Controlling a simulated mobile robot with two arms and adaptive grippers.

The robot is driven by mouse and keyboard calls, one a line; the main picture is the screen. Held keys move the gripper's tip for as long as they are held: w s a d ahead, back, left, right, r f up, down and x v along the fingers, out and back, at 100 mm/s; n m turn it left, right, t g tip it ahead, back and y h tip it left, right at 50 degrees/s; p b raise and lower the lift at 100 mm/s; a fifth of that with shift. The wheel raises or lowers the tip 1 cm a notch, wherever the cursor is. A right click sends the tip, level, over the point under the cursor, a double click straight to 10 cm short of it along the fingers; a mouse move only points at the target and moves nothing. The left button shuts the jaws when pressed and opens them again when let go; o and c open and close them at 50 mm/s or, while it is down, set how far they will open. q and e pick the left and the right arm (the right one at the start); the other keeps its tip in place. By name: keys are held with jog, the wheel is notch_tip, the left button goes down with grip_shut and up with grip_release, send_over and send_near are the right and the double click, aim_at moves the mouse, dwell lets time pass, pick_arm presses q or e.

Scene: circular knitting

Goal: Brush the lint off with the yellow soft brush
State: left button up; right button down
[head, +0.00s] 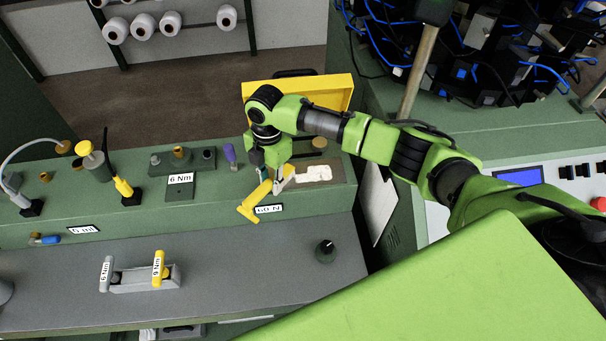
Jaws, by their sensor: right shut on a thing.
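My right gripper (283,182) is over the back of the green bench, at the right end near the open yellow-lidded case. It is shut on a yellow tool, which I take to be the yellow soft brush (252,205). The brush lies slanted down to the left beside the "60 N" label; its bristles cannot be made out. A white patch (314,173) lies on the brownish surface just right of the gripper; I cannot tell whether it is lint. My left gripper is not in view.
The yellow lid (335,88) stands up behind the gripper. A rack (145,284) with a grey and a yellow handle is on the grey worktop, and a black knob (326,251) stands to its right. The machine with blue cables (465,70) is at upper right.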

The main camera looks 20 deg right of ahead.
jog(key=d, duration=0.2)
jog(key=shift+s+d, duration=0.3)
jog(key=shift+s, duration=0.05)
jog(key=shift+w+a+f, duration=0.1)
jog(key=shift+w+a, duration=0.1)
jog(key=shift+a, duration=0.65)
jog(key=shift+w+a, duration=0.2)
jog(key=shift+a, duration=0.65)
jog(key=shift+d, duration=0.15)
jog(key=shift+s+d, duration=0.3)
jog(key=shift+d, duration=0.6)
jog(key=shift+s+d, duration=0.25)
jog(key=shift+d, duration=0.65)
jog(key=shift+w+a+b, duration=0.7)
jog(key=shift+w+a, duration=0.4)
jog(key=shift+a, duration=0.25)
jog(key=shift+w+a, duration=0.2)
jog(key=shift+a, duration=0.15)
